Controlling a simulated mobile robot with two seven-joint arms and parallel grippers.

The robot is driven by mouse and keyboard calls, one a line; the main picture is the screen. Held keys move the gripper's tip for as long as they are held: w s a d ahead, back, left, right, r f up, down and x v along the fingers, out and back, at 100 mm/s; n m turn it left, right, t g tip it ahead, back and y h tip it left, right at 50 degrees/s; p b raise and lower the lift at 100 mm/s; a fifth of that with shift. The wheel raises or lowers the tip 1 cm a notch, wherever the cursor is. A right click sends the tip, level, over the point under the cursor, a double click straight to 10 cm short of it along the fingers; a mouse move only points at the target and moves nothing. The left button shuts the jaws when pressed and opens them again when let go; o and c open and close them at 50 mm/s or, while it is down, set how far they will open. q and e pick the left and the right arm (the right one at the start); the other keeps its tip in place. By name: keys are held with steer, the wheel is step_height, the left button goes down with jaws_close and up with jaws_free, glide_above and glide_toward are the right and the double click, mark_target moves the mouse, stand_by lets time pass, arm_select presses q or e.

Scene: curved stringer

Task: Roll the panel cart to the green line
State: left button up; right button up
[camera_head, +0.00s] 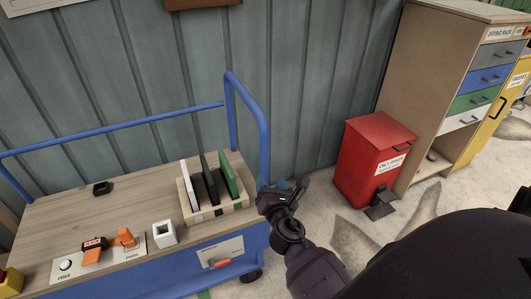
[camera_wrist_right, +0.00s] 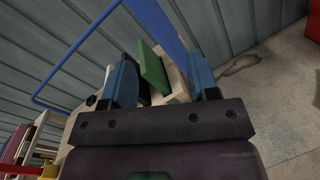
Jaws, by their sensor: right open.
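The panel cart has a wooden deck (camera_head: 130,200), blue sides and a blue tubular rail (camera_head: 232,100) at its right end. It stands along the grey wall at the left of the head view. My right gripper (camera_head: 283,195) is open and empty, just right of the cart's near right corner. In the right wrist view, its two blue fingers (camera_wrist_right: 160,65) are apart, with the blue rail (camera_wrist_right: 158,22) beyond them; contact is not visible. A small green strip (camera_head: 203,295) shows on the floor at the bottom edge, mostly hidden. My left gripper is out of view.
A slotted holder (camera_head: 215,212) on the deck carries white, black and green panels. A FREE/PARK plate (camera_head: 105,255) with orange levers lies at the deck's front, beside a white square cup (camera_head: 164,234). A red bin (camera_head: 368,160) and a drawer cabinet (camera_head: 430,80) stand at right.

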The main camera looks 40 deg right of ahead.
mark_target(263, 158)
steer(key=w+d+n, duration=0.1)
steer(key=w, duration=0.2)
steer(key=w+d+n, duration=0.2)
steer(key=w, duration=0.1)
steer(key=w+d+n, duration=0.1)
steer(key=w, duration=0.3)
steer(key=shift+d+r+n, duration=0.1)
steer(key=shift+d+n, duration=0.2)
steer(key=shift+n, duration=0.1)
steer(key=shift+c, duration=0.2)
jaws_close()
